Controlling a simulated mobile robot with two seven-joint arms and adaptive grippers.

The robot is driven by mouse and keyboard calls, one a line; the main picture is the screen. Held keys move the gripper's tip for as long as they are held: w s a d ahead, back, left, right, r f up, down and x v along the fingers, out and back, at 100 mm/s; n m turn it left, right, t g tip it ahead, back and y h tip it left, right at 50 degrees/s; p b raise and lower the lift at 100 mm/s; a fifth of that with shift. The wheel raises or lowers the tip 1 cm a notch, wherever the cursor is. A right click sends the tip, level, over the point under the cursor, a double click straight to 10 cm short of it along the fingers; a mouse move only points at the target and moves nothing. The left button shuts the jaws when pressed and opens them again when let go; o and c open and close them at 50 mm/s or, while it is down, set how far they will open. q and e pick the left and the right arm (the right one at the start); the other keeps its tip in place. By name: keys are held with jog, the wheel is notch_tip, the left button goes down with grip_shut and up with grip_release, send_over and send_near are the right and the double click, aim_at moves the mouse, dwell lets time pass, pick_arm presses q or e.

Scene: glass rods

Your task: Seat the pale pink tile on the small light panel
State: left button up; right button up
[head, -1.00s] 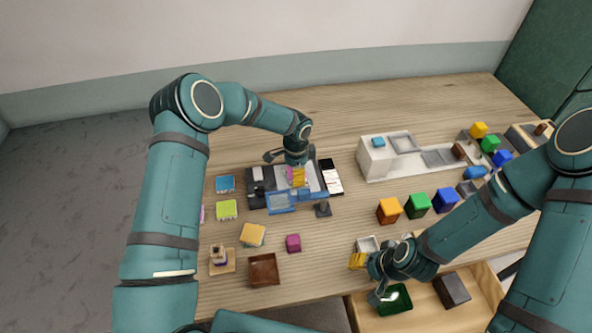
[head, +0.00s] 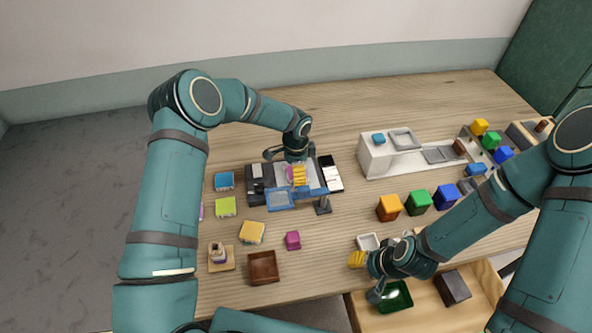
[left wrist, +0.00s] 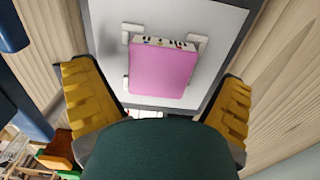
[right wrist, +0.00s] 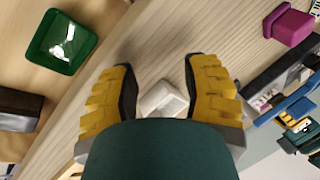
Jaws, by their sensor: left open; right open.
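The pale pink tile (left wrist: 163,70) lies on the light panel (left wrist: 207,70), between small white corner brackets in the left wrist view. One edge of the tile shows a pale strip with small coloured marks. In the head view the pink tile (head: 290,173) is partly hidden by my left gripper (head: 299,176). My left gripper (left wrist: 155,95) is open, its yellow fingers on either side of the tile and apart from it. My right gripper (right wrist: 160,85) is open and empty above the table's front, near a small white dish (right wrist: 162,98).
A magenta block (head: 293,240), a brown tray (head: 264,268) and a blue-framed pane (head: 280,199) lie around the panel. Orange (head: 389,207), green (head: 418,200) and blue (head: 446,198) blocks stand to the right. An open drawer with a green bin (head: 394,297) is at the front.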

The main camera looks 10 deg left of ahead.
pick_arm(q)
notch_tip(320, 180, up, 11)
jog(key=shift+r, duration=0.2)
dwell(0.3)
